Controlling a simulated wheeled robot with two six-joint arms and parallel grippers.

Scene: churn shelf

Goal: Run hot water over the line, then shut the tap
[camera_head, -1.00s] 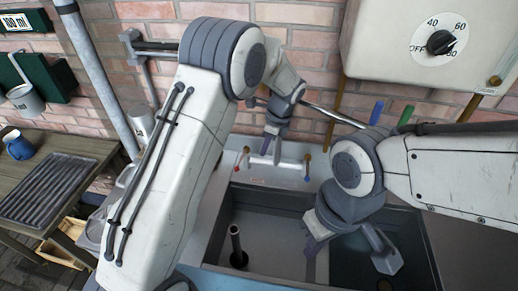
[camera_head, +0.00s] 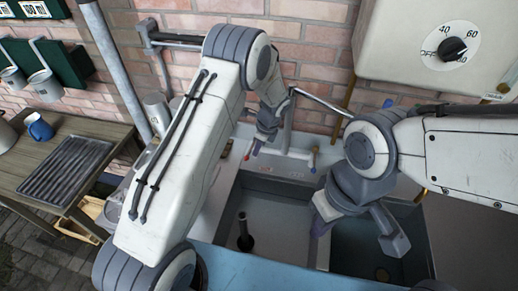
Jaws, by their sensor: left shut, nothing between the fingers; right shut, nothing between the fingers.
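The white tap (camera_head: 285,152) stands on the sink's back ledge, with a red-tipped lever (camera_head: 247,155) on its left and a blue-tipped lever (camera_head: 312,162) on its right. My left gripper (camera_head: 256,147) is shut and empty, its tips close to the red-tipped lever; I cannot tell whether they touch. My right gripper (camera_head: 319,230) is shut and empty, above the sink near its divider. The water heater (camera_head: 405,50) hangs upper right with a black dial knob (camera_head: 453,49); its exact setting is too small to read. No running water is visible.
The sink (camera_head: 278,208) has two basins; a dark upright pipe (camera_head: 243,235) stands in the left one. A wooden table (camera_head: 35,165) at left holds a ridged tray (camera_head: 68,168) and blue mug (camera_head: 40,128). Metal cups (camera_head: 45,85) hang on the wall. My forearms cover part of the scene.

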